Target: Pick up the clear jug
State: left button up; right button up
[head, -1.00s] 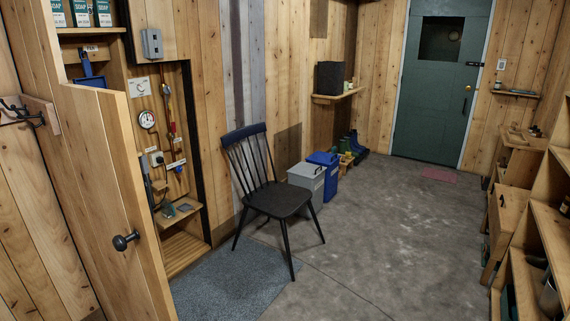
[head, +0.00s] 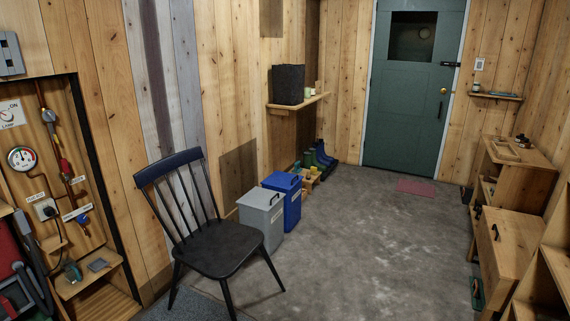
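I do not see a clear jug in the head view. Neither of my grippers shows in the head view. Small items on the shelves are too small to tell apart.
A dark chair (head: 220,248) stands at the lower left. Beyond it are a grey bin (head: 262,218), a blue bin (head: 284,197) and boots along the left wall. Wooden cabinets (head: 512,240) line the right. A green door (head: 415,95) closes the far end. The middle floor (head: 370,240) is clear.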

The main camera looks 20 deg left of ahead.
aim_at(72, 273)
jog(key=i+j+u, duration=0.15)
jog(key=i+u, duration=0.15)
jog(key=u, duration=0.15)
jog(key=i+u, duration=0.65)
jog(key=u, duration=0.3)
jog(key=i+l+u, duration=0.25)
jog(key=u, duration=0.2)
